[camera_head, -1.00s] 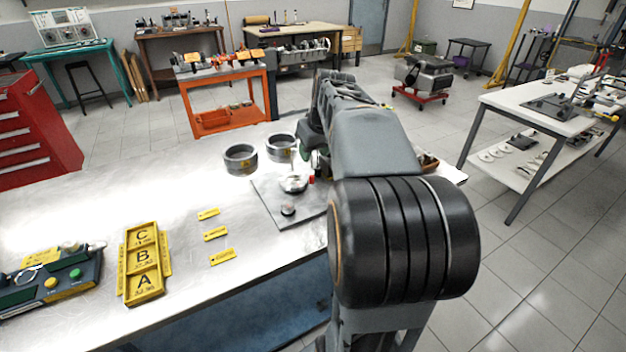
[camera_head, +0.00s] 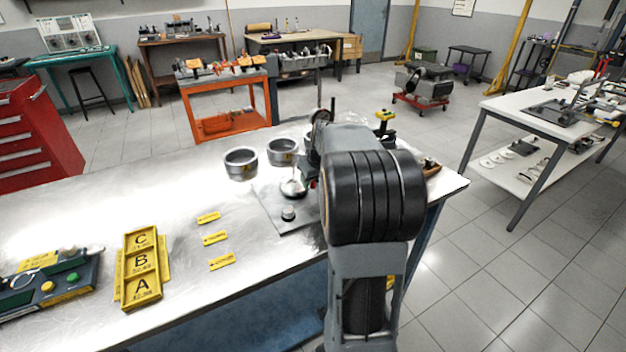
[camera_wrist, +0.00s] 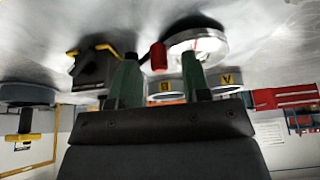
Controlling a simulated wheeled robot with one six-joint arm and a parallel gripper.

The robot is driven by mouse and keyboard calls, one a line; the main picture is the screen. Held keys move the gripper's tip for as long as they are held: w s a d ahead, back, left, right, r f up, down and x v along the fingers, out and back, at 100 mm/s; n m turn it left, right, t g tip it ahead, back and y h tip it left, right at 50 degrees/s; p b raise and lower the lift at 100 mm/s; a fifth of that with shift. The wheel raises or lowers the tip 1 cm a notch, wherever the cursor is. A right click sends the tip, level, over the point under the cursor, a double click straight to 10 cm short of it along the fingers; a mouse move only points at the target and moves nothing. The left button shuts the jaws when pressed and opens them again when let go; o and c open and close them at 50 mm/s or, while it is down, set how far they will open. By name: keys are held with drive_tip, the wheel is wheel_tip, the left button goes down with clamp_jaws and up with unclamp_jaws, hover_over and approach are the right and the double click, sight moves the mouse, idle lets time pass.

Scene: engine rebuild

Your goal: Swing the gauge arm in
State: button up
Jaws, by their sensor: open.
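The gauge arm appears in the wrist view as a short dark bar with a red cylindrical knob (camera_wrist: 158,57). The knob shows between my fingertips, beside a round silver disc (camera_wrist: 199,42); I cannot tell if they touch it. My gripper (camera_wrist: 161,60) has two green fingers, apart and open. In the head view the silver round piece (camera_head: 293,188) sits on a grey plate (camera_head: 275,212) on the bench. A bit of red shows at its right, and my arm hides the rest of the gauge and my gripper.
Two metal rings (camera_head: 240,163) stand behind the plate. A dark block with a yellow top (camera_wrist: 95,66) is close to my fingers.

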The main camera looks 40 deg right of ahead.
drive_tip(key=shift+w+f, duration=0.1)
drive_tip(key=shift+f, duration=0.15)
clamp_jaws()
idle(0.3)
